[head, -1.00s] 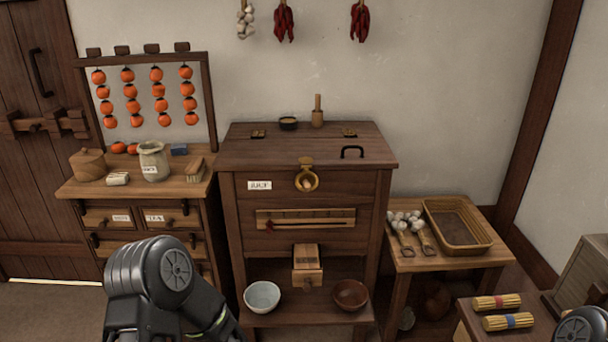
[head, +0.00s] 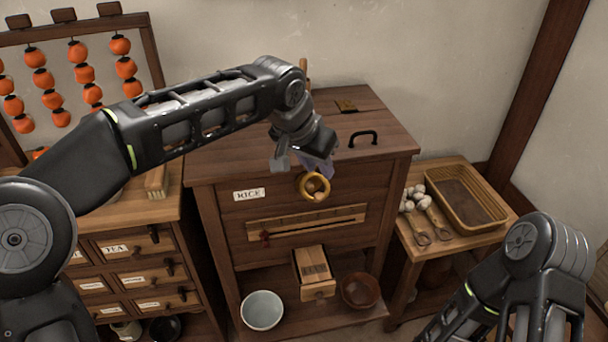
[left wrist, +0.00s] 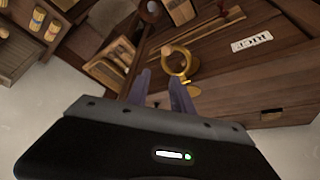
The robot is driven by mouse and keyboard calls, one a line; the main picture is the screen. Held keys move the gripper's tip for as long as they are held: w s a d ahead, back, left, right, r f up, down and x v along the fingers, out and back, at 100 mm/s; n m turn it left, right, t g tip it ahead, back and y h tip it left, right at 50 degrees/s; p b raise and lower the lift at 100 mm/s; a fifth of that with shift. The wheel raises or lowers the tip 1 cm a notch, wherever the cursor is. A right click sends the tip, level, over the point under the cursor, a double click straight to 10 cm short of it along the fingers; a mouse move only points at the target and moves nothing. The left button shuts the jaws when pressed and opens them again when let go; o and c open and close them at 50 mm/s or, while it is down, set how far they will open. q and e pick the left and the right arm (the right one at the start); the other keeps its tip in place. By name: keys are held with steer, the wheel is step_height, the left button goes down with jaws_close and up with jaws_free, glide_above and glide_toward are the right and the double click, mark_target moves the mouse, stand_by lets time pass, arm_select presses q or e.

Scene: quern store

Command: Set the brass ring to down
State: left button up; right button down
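The brass ring (head: 303,193) is on the upper front of the dark wooden rice cabinet (head: 225,215), right of its RICE label. In the left wrist view the ring (left wrist: 189,63) shows just beyond my fingertips, nearer the right-hand finger, with a brass plate by its base. My left gripper (head: 319,168) reaches in from above, its fingers at the ring's upper edge in the head view. In the left wrist view the gripper's (left wrist: 162,80) two fingers stand apart with nothing clearly held between them. Whether a finger touches the ring I cannot tell. My right gripper is out of view.
Below the ring are a slotted gauge (head: 340,217) and a small drawer box (head: 318,289). A pale bowl (head: 262,311) and a brown bowl (head: 361,291) stand on the lower shelf. A black handle (head: 364,137) is on the lid. A basket (head: 466,205) stands at right.

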mark_target(318, 194)
arm_select(q)
steer(key=shift+s+a+f+g+y, duration=0.3)
steer(key=shift+s+a+f+y, duration=0.15)
steer(key=shift+s+a, duration=0.3)
steer(key=shift+d+f, duration=0.1)
steer(key=shift+d, duration=0.05)
steer(key=x, duration=0.7)
steer(key=shift+d+f+p, duration=0.1)
steer(key=shift+f+p, duration=0.15)
steer(key=shift+p, duration=0.1)
steer(key=shift+c, duration=0.2)
jaws_close()
stand_by(0.6)
